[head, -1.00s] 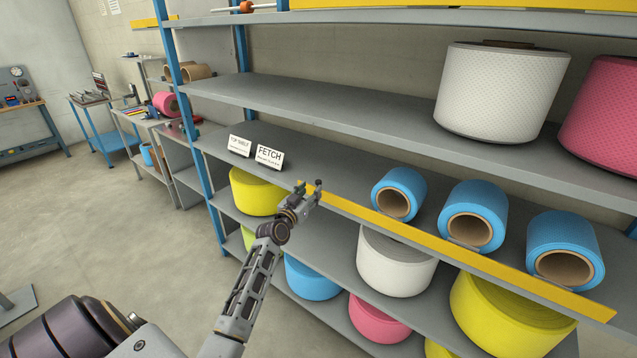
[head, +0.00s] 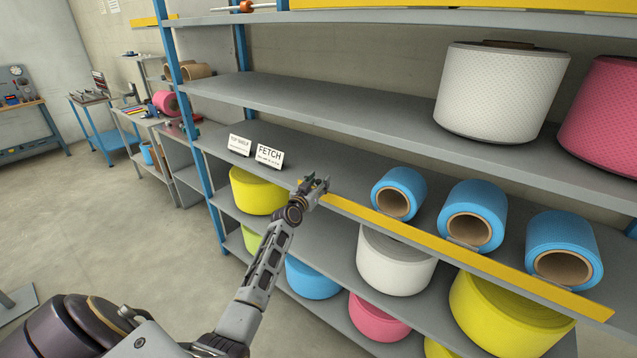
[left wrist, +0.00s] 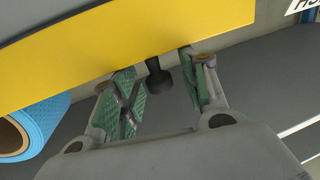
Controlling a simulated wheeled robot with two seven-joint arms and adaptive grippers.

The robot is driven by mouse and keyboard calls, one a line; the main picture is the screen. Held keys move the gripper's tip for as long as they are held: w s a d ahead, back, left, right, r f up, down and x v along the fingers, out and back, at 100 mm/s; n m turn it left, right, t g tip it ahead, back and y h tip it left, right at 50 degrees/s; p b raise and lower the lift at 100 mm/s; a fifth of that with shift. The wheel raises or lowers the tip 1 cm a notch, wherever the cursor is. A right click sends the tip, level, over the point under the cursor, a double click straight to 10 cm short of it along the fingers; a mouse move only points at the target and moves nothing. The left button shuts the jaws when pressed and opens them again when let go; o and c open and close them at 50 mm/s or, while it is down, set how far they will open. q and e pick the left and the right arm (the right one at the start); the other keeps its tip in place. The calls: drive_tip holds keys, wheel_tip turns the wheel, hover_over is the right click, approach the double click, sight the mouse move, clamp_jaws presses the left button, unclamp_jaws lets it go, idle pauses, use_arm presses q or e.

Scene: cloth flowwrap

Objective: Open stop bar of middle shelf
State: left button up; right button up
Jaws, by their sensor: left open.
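The yellow stop bar (head: 430,240) runs along the front edge of the middle shelf (head: 345,195), in front of the blue rolls. Its left end lies by my left gripper (head: 316,184). In the left wrist view the bar (left wrist: 130,45) crosses the top, and a dark knob (left wrist: 158,78) shows at its lower edge. My left gripper (left wrist: 160,92) is open, with the knob between its green-padded fingers. I cannot tell whether the fingers touch the knob. My right gripper is not in view.
Blue rolls (head: 400,184) lie on the middle shelf behind the bar. Two signs (head: 268,156) stand at its left. Yellow, white and pink rolls fill the shelves below. A blue upright (head: 195,125) stands left of my arm; open floor lies further left.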

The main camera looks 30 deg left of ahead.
use_arm(q)
drive_tip(key=shift+w, duration=0.15)
clamp_jaws()
idle(0.4)
